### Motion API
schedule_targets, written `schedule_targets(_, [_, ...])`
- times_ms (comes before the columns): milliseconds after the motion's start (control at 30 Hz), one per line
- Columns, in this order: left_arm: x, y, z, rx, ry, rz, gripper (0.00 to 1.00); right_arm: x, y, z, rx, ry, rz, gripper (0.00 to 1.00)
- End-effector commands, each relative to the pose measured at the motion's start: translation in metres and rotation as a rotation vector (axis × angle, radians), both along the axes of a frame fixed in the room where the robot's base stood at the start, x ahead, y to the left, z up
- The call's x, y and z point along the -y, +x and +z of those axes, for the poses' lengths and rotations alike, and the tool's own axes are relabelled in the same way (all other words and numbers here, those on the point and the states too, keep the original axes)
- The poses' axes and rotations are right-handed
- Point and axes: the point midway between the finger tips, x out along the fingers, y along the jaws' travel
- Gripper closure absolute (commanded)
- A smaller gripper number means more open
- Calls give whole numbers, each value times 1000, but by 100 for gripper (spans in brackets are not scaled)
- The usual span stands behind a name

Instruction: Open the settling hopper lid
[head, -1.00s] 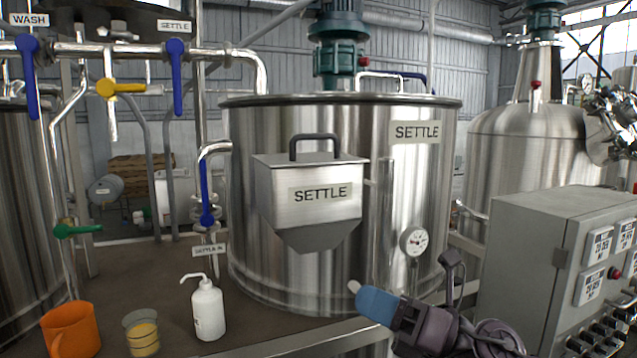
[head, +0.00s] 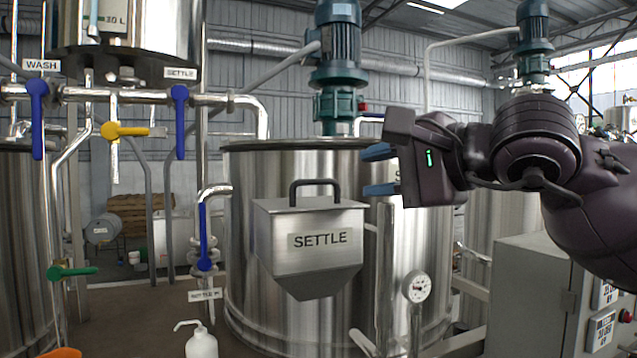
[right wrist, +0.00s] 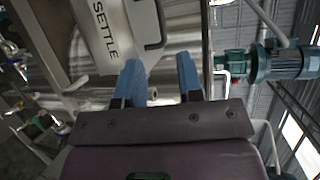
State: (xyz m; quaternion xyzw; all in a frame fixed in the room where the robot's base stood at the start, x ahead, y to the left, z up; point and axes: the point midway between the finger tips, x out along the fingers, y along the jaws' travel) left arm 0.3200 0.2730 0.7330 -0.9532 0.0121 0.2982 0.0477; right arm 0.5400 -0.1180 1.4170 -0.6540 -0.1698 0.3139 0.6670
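The settling hopper (head: 308,262) is a grey metal box marked SETTLE, tapering at the bottom, on the front of the steel settling tank (head: 250,170). Its lid (head: 270,205) is shut, with a dark arched handle (head: 315,182) on top. My right gripper (head: 372,171) is open and empty, its two blue fingers pointing left, a little right of the handle and apart from it. In the right wrist view the open fingers (right wrist: 158,62) show, with the hopper (right wrist: 105,40) and handle (right wrist: 158,22) beyond them. My left gripper is not in view.
A dial gauge (head: 417,288) sits on the tank's lower right. A grey control box (head: 530,290) stands at the right. Blue-handled valves (head: 205,238) and pipes stand left of the hopper. A white bottle (head: 201,343) is at the bottom edge. The space before the hopper looks clear.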

Motion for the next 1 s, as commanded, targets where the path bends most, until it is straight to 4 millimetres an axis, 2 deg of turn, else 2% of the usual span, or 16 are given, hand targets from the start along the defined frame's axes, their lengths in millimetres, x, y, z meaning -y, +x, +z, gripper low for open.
schedule_targets(267, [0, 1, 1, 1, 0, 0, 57, -13, 16, -1, 13, -7, -8, 66])
schedule_targets(700, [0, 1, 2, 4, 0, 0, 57, -57, 69, -14, 10, -5, -8, 66])
schedule_targets(1000, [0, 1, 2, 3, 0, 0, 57, -67, 81, -17, 12, -6, -8, 66])
